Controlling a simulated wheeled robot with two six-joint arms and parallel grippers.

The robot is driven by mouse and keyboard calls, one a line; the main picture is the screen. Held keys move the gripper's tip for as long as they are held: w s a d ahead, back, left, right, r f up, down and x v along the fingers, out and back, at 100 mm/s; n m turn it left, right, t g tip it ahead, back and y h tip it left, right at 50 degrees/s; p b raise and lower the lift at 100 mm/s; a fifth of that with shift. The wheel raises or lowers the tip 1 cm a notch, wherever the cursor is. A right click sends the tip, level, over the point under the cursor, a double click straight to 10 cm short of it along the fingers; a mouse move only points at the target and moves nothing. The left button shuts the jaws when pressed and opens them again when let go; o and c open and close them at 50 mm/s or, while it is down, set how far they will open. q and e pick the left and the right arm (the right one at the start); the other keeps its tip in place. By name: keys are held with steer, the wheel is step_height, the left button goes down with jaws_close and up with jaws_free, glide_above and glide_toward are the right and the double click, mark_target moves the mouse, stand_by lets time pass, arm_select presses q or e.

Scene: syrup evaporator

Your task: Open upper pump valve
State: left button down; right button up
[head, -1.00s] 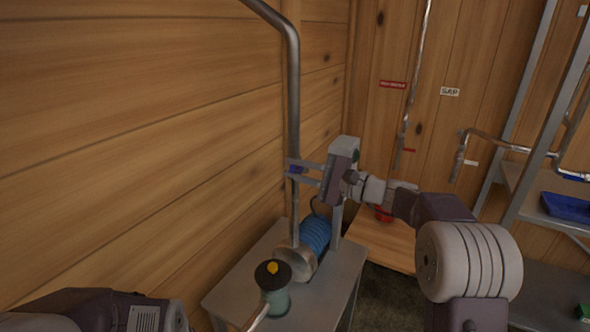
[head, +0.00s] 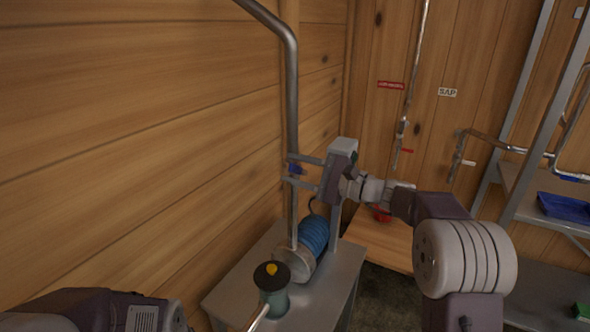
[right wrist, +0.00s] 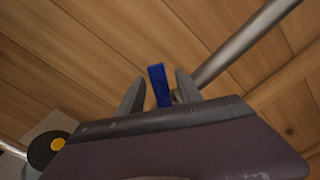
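The upper pump valve's blue handle (head: 295,169) is on the vertical metal pipe (head: 292,110) above the pump (head: 312,238). My right gripper (head: 289,171) reaches it from the right, with one finger above the handle and one below. In the right wrist view, the blue handle (right wrist: 159,85) stands between the two fingers of the right gripper (right wrist: 158,92). Gaps show on both sides, so the gripper is open around the handle without a visible grip. The pipe (right wrist: 245,45) runs diagonally behind. My left gripper is out of view.
The pump sits on a grey metal table (head: 325,290) beside a green container with a black top and yellow knob (head: 271,269). A wooden wall (head: 140,130) is close on the left. Shelving with a blue tray (head: 563,206) stands at the right.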

steer(key=shift+s+d, duration=0.2)
steer(key=shift+d, duration=0.15)
steer(key=b+v, duration=0.1)
steer(key=v, duration=0.7)
steer(key=shift+b, duration=0.3)
steer(key=shift+s+r, duration=0.1)
steer(key=shift+s, duration=0.15)
steer(key=c, duration=0.7)
steer(key=shift+s+a+m+g+y, duration=0.45)
steer(key=shift+s+m+y, duration=0.25)
steer(key=shift+s, duration=0.1)
jaws_close()
steer(key=s+f+m+t+p, duration=0.2)
steer(key=f+m+p, duration=0.2)
steer(key=m+p, duration=0.5)
steer(key=s+f+m+t+h+p, duration=0.1)
steer(key=f+m+p, duration=0.3)
steer(key=m+p, duration=0.5)
steer(key=s+t+p, duration=0.1)
steer(key=p, duration=0.3)
steer(key=shift+s+d+m, duration=0.2)
steer(key=shift+s+m, duration=0.1)
